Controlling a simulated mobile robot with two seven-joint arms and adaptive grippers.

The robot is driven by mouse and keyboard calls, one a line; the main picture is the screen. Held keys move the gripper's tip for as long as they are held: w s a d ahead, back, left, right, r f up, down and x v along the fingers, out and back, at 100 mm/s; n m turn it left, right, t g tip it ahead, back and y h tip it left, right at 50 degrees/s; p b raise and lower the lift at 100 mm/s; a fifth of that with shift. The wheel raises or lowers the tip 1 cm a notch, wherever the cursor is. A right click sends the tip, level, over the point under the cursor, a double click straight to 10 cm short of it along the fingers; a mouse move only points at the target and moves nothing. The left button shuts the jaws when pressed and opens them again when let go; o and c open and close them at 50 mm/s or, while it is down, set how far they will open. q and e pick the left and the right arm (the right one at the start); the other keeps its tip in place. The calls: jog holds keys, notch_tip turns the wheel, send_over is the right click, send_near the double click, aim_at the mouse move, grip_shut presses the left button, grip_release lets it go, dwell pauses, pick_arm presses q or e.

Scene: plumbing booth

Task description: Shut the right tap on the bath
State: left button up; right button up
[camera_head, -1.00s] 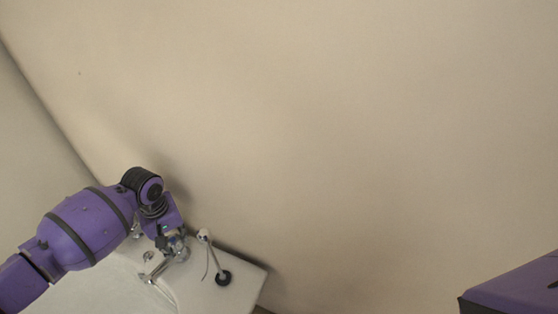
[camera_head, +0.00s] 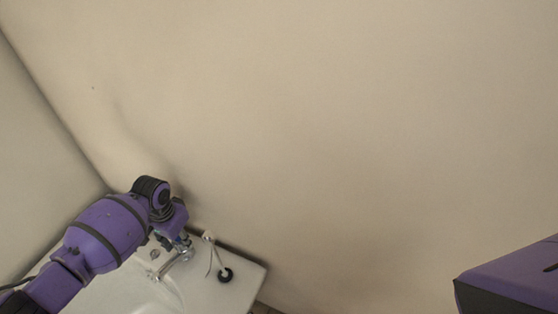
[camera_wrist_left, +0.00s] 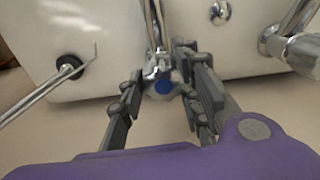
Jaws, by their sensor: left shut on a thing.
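The right tap (camera_wrist_left: 162,86) is chrome with a blue mark on its top. It is near the centre of the left wrist view, with its spout (camera_wrist_left: 154,24) running away over the white bath (camera_wrist_left: 107,55). My left gripper (camera_wrist_left: 158,78) has its dark fingers on both sides of the tap head and is shut on it. In the head view my left gripper (camera_head: 177,240) covers most of the tap, and the spout (camera_head: 172,265) shows below it. Another chrome tap (camera_wrist_left: 298,50) stands at the right of the wrist view. My right gripper is not in view.
A thin chrome rod with a black round base (camera_head: 225,275) stands on the bath rim, close to the right tap. A round chrome fitting (camera_wrist_left: 220,12) is on the bath. The plain beige wall (camera_head: 340,130) rises behind. My right arm's purple link shows at the lower right.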

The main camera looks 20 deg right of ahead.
pick_arm(q)
jog(key=m, duration=0.3)
jog(key=shift+s+d+m, duration=0.15)
jog(key=shift+s+m, duration=0.1)
jog(key=shift+m, duration=0.05)
jog(key=shift+f+m, duration=0.15)
jog(key=shift+m, duration=1.55)
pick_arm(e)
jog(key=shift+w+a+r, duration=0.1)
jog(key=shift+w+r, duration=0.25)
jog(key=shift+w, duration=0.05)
pick_arm(q)
jog(key=shift+s+a, duration=0.1)
jog(key=shift+a, duration=0.1)
jog(key=o, duration=0.9)
jog(key=shift+o, duration=1)
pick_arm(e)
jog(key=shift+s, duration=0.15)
